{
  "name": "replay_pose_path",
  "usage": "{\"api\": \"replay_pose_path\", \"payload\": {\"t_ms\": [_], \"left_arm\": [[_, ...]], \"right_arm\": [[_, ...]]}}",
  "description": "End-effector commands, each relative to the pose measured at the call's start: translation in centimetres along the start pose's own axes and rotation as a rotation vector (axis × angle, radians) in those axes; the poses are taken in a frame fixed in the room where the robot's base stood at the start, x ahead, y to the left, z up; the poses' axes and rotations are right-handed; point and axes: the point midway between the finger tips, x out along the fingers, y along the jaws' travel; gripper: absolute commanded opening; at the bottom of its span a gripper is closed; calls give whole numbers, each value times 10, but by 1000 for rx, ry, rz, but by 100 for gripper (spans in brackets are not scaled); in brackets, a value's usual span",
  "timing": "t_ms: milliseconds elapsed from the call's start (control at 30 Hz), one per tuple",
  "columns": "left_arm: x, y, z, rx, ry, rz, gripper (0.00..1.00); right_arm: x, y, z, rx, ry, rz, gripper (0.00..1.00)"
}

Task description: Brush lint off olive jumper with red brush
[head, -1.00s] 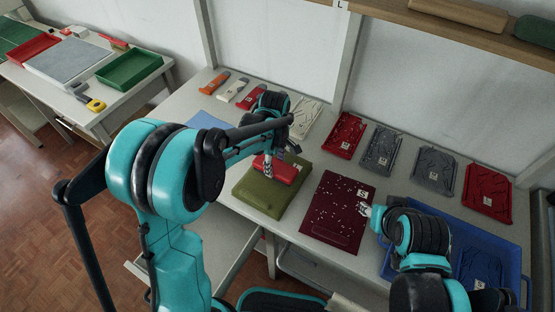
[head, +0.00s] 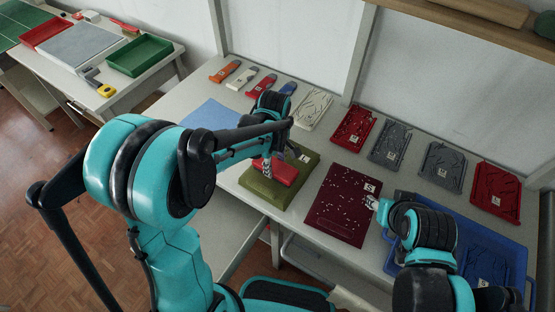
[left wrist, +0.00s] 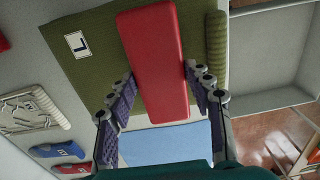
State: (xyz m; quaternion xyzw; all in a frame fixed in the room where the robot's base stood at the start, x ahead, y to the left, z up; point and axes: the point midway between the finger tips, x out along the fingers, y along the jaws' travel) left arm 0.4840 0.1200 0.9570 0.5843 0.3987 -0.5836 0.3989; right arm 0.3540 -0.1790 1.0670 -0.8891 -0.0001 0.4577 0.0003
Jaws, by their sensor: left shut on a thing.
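The olive jumper (head: 262,189) lies folded flat on the table, left of the maroon one; a white label shows near its far right corner. My left gripper (head: 267,168) is shut on the red brush (head: 285,173) over the jumper. In the left wrist view, the red brush (left wrist: 153,50) lies between the fingers of the left gripper (left wrist: 160,88), above the olive jumper (left wrist: 95,70). Whether its underside touches the cloth is hidden. I cannot make out lint on the olive cloth. My right gripper (head: 373,203) is at the maroon jumper's right edge; its fingers are too small to read.
The maroon jumper (head: 338,205) carries many white specks. A blue tray (head: 510,240) stands at the right. Folded red and grey garments line the back. Orange, white, red and blue tools (head: 225,71) lie at the back left. A blue cloth (head: 212,115) lies left of the olive jumper.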

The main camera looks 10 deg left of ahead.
Motion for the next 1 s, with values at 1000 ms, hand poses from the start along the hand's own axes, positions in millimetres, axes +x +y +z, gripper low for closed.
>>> {"api": "replay_pose_path", "payload": {"t_ms": [1000], "left_arm": [[-1, -10, 0, 0, 0, -1, 28]], "right_arm": [[1, 0, 1, 0, 0, 0, 40]]}}
